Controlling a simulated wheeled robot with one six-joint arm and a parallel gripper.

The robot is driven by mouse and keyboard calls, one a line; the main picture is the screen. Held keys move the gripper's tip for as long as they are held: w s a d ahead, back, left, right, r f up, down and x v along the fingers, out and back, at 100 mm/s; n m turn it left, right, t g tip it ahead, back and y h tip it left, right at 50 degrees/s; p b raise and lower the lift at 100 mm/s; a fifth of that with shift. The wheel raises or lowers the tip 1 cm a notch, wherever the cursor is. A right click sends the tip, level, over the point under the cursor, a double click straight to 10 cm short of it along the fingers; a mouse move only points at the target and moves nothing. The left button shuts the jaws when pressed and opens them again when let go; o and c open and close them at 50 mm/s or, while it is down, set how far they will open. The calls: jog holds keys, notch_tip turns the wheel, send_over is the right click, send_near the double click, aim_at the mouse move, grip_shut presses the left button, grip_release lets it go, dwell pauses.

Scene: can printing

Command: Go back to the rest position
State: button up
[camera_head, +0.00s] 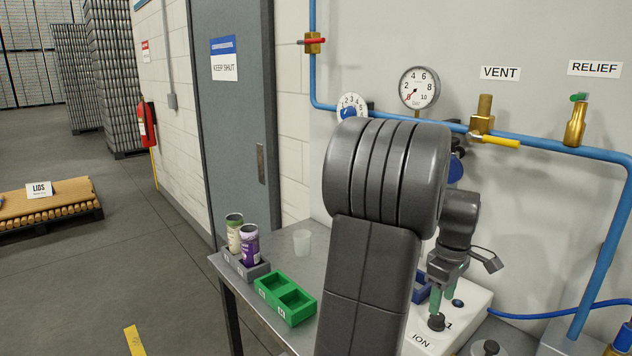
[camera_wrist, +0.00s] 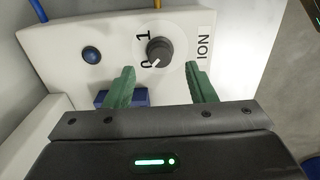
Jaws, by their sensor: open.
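My gripper (camera_wrist: 161,88) is open, with its two green fingers apart and nothing between them. In the wrist view a black rotary knob (camera_wrist: 159,50) on a white box (camera_wrist: 225,50) shows beyond the fingertips, between the marks 0 and 1. In the head view my gripper (camera_head: 442,296) hangs fingers down just above the knob (camera_head: 436,322). I cannot tell if a fingertip touches it. My own arm covers the middle of the head view and hides part of the bench.
A grey holder (camera_head: 232,268) with two cans, a green tray (camera_head: 285,301) and a clear cup (camera_head: 302,242) stand on the bench. Blue pipes (camera_head: 545,143), a gauge (camera_head: 419,88) and valves line the wall.

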notch_tip(320, 180, down, 5)
jog(key=shift+r, duration=0.1)
jog(key=m, duration=0.5)
jog(key=shift+m, duration=0.4)
jog(key=m+b, duration=0.1)
jog(key=m, duration=0.3)
jog(key=shift+m, duration=0.4)
jog(key=shift+r+m, duration=0.3)
notch_tip(320, 180, up, 12)
jog(key=shift+b, duration=0.3)
jog(key=shift+a, duration=0.1)
